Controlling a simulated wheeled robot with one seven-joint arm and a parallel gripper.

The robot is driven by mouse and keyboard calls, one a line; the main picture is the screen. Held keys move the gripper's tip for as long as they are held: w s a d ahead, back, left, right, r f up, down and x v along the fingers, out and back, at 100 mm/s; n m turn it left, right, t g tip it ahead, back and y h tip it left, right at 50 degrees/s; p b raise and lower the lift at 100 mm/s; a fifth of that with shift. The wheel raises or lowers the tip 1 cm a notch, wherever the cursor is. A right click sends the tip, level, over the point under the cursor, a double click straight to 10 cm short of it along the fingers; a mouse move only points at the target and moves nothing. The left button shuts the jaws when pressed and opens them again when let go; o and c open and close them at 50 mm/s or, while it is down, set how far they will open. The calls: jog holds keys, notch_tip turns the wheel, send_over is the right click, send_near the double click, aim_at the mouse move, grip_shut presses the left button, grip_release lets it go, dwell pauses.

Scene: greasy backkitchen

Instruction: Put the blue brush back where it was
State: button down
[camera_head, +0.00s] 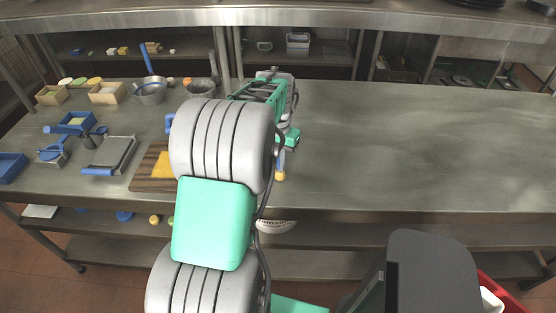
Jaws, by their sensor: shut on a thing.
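My gripper (285,146) is above the steel counter near its front edge, just right of my arm in the head view. It is shut on the blue brush (281,160), which hangs downward with a yellowish tip (280,176). My arm hides much of the gripper and part of the counter. I cannot tell whether the tip touches the counter.
A wooden board (143,181) with a yellow block lies left of my arm. Further left are a grey press (110,155), blue trays (10,166), a metal pot (150,98) and wooden boxes (107,97). The counter's right side (430,150) is clear.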

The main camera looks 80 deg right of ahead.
jog(key=shift+f, duration=0.4)
jog(key=c, duration=1.3)
grip_release()
